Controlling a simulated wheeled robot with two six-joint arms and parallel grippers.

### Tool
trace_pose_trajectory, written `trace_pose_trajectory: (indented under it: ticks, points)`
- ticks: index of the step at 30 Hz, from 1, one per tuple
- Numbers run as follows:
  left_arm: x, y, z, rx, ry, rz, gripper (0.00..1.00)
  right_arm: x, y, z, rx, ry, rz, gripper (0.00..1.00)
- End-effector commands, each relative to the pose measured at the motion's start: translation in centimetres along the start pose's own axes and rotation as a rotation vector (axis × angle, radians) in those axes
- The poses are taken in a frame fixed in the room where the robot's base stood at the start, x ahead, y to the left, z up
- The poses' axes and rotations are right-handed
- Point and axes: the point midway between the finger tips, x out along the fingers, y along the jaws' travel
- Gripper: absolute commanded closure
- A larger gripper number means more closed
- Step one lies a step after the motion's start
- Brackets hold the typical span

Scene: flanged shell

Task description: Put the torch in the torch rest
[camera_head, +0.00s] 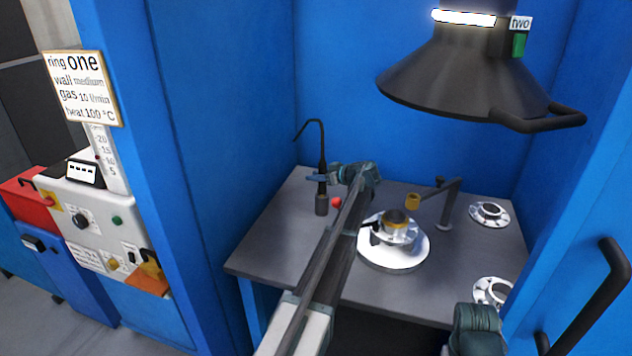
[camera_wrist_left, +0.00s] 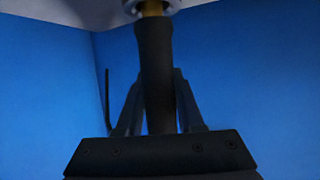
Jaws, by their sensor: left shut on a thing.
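My left gripper (camera_head: 320,178) is shut on the torch (camera_head: 322,165), over the back left of the grey bench. The torch is black and upright, with a thin neck that hooks left at the top. In the left wrist view the dark handle (camera_wrist_left: 154,65) stands between the fingers, with a brass piece and grey ring at its upper end. A short dark cylinder (camera_head: 321,206) is directly below the gripper; whether it belongs to the torch or is a rest under it I cannot tell. My right gripper's fingers are out of sight.
A flanged part with a brass ring (camera_head: 395,218) sits on a white round plate (camera_head: 410,256). Loose flanges (camera_head: 489,214) lie at right. A black hood (camera_head: 460,75) hangs above; blue walls enclose the bench.

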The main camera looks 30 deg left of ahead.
Motion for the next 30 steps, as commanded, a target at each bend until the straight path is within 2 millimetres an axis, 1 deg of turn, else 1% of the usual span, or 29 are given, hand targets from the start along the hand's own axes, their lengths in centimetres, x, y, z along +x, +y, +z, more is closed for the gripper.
trace_pose_trajectory:
  ticks: [5, 9, 10, 14, 15, 22, 25, 26, 28, 30]
  points:
    - [-0.1, 0.0, -0.2, 0.0, 0.001, 0.0, 1.0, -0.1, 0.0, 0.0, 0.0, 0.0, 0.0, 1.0]
    - [0.1, 0.0, 0.3, 0.0, 0.001, 0.0, 1.0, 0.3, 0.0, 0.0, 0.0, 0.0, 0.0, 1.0]
    - [0.1, 0.0, 0.1, 0.0, 0.0, 0.0, 0.58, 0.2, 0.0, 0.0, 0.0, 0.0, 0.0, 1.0]
    - [0.1, 0.0, 0.1, 0.0, 0.0, 0.0, 0.35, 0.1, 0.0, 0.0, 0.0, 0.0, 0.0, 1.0]
    - [0.1, 0.0, 0.1, 0.0, 0.0, 0.0, 0.33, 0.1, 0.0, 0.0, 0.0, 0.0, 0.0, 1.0]
    - [0.1, 0.0, 0.1, 0.0, 0.0, 0.0, 0.33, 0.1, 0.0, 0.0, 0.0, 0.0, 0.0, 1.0]
    - [-0.1, 0.0, -0.3, 0.0, 0.0, 0.0, 0.33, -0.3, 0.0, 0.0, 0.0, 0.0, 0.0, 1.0]
    - [-0.4, 0.0, -0.4, 0.0, 0.0, 0.001, 0.33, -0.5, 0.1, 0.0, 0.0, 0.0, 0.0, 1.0]
    - [-1.5, -0.1, -0.4, 0.001, 0.0, 0.001, 0.33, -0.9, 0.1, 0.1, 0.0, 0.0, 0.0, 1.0]
    - [-2.9, -0.1, -0.5, 0.002, 0.0, 0.002, 0.33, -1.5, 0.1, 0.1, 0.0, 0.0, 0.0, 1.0]
